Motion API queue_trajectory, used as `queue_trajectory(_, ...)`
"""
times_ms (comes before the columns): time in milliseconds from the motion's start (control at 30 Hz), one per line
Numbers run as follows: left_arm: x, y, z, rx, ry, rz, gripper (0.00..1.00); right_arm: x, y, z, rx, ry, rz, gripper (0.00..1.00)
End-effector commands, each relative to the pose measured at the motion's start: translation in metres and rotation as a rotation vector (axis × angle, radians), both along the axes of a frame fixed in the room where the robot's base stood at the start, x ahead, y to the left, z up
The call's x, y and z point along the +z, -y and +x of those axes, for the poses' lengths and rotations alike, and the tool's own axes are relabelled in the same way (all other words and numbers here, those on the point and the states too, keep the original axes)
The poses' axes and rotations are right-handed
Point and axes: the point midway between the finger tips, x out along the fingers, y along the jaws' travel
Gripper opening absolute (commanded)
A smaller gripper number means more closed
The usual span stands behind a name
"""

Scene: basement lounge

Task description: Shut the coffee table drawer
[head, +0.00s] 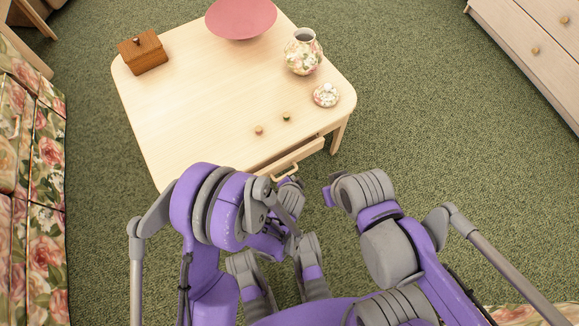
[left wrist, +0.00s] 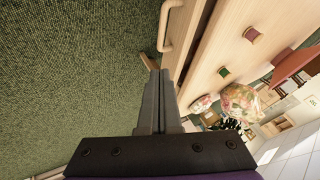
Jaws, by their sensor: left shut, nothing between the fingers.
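The light wood coffee table (head: 200,105) stands ahead of me. Its drawer (head: 303,152) is in the near side and stands out a little from under the tabletop. The drawer's pale bar handle (head: 285,172) faces me, and it also shows in the left wrist view (left wrist: 166,28). My left gripper (head: 291,187) is just in front of the drawer near the handle, partly hidden by its arm. In the left wrist view its dark fingers (left wrist: 174,72) are together and empty, with tips close to the drawer front; contact is unclear. My right gripper is not visible.
On the tabletop are a wooden box (head: 143,52), a red bowl (head: 241,17), a floral vase (head: 303,52), a small floral dish (head: 326,94) and two small spools (head: 286,117). A floral sofa (head: 40,180) is at left, a dresser (head: 535,45) at upper right. Green carpet lies clear at right.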

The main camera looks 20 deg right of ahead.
Motion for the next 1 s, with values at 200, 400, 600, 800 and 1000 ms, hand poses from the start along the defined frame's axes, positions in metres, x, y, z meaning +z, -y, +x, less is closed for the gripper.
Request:
queue_trajectory(200,-0.024,0.008,0.015,-0.002,0.002,0.001,0.00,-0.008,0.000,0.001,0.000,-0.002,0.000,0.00)
queue_trajectory(400,-0.059,0.019,0.038,-0.001,0.001,0.000,0.00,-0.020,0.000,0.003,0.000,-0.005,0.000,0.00)
queue_trajectory(600,-0.082,0.023,0.064,0.001,0.000,0.001,0.00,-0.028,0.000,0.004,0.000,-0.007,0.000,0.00)
queue_trajectory(800,-0.080,0.017,0.087,0.000,0.001,0.000,0.00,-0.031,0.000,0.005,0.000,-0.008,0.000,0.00)
queue_trajectory(1000,-0.079,0.016,0.093,-0.001,0.001,0.000,0.00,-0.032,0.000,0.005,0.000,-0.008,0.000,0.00)
